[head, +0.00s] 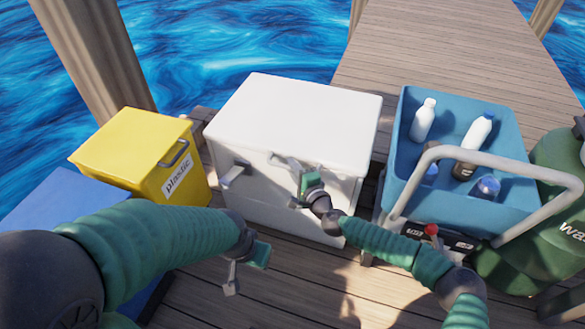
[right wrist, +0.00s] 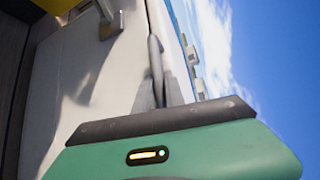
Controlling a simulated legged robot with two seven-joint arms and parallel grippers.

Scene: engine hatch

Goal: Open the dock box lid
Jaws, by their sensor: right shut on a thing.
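The white dock box (head: 270,205) stands in the middle of the head view. Its white lid (head: 300,105) lies over the top, and I see no clear gap beneath it. A grey handle (head: 279,160) is on the lid's front; it also shows as a bar in the right wrist view (right wrist: 155,52). My right gripper (head: 298,176) is at the front of the lid, shut on this handle; its fingers (right wrist: 162,92) partly hide it. My left gripper (head: 245,275) hangs in front of the box, apart from it; its jaw opening is unclear.
A yellow plastic bin (head: 125,150) and a blue box (head: 55,205) stand left. A blue crate (head: 400,130) with bottles and a grey rail (head: 490,160) stands right, beside a green barrel (head: 560,160). Bare deck (head: 310,285) lies in front; water lies behind.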

